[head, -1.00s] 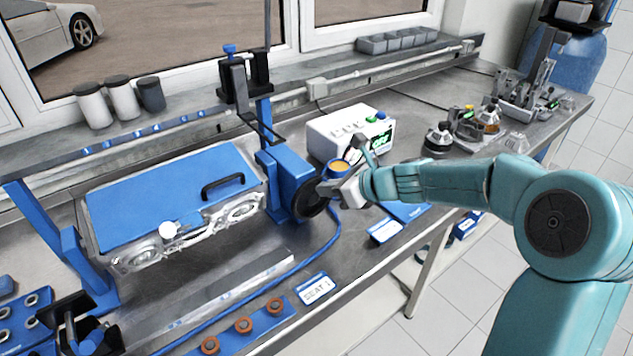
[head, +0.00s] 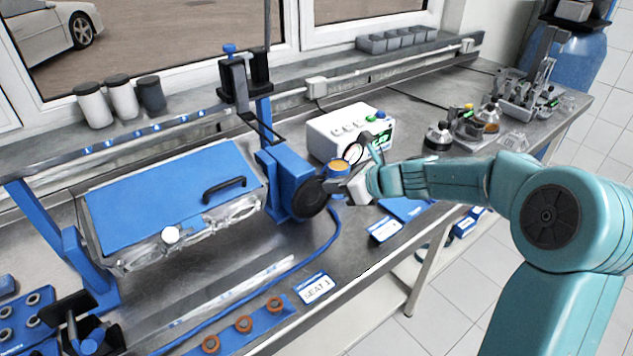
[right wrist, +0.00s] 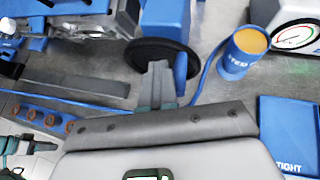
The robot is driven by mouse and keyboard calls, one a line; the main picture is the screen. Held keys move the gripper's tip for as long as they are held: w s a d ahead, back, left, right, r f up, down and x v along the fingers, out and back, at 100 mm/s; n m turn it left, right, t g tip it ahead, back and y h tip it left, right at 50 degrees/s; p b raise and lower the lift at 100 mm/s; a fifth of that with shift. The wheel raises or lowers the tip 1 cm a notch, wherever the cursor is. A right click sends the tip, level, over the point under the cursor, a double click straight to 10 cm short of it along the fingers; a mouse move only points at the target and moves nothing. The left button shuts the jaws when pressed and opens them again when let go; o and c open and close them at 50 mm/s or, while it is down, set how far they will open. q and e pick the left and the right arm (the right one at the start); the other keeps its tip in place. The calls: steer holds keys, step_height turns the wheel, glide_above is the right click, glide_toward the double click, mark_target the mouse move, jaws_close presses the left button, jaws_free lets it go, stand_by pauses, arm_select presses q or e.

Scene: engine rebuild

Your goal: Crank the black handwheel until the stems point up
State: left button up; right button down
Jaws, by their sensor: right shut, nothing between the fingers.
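The black handwheel (head: 309,198) is on the right end of the blue gearbox of the stand; it also shows in the right wrist view (right wrist: 136,54). My right gripper (head: 342,186) is shut and empty at the wheel's right side. In the right wrist view its closed fingertips (right wrist: 159,70) overlap the wheel's lower rim; I cannot tell whether they touch. The engine head under a blue plate (head: 165,195) with a black handle hangs in the stand, its silver side tilted downward. No upright stems show. A teal part, perhaps my left gripper (right wrist: 24,146), is at the lower left of the right wrist view.
A blue cup (head: 338,170) with orange contents stands just behind my right gripper. A white gauge box (head: 345,135) is behind it. A blue hose (head: 325,245) runs below the wheel. A blue strip (head: 265,322) with orange rings lies at the front.

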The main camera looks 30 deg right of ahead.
steer(key=shift+d+f, duration=0.15)
steer(key=shift+d, duration=0.4)
steer(key=shift+w+d+f, duration=0.1)
steer(key=shift+d+f, duration=0.1)
steer(key=shift+d, duration=0.15)
steer(key=shift+d+f, duration=0.25)
steer(key=shift+d, duration=0.15)
